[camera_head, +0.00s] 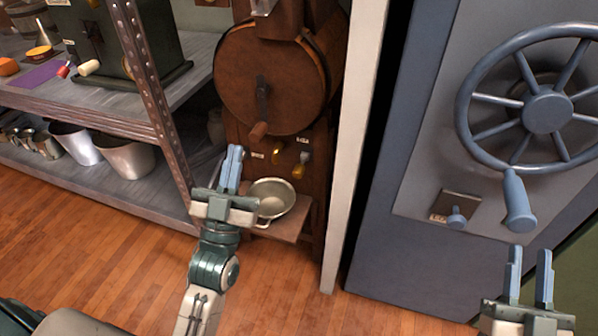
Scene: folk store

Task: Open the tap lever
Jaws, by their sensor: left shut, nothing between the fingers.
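I cannot tell from this view how the lever is turned. My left gripper (235,152) points up, shut and empty, to the left of the fittings and apart from them in the picture. A pale metal bowl (272,203) sits below the fittings, partly behind the gripper. My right gripper (530,256) is open and empty at the lower right.
The wooden drum (235,72) carries a crank. The bowl stands on a small wooden ledge (285,228). A metal shelf (110,112) with buckets is on the left. A white post (352,150) and a grey-blue door with a handwheel (548,112) are on the right.

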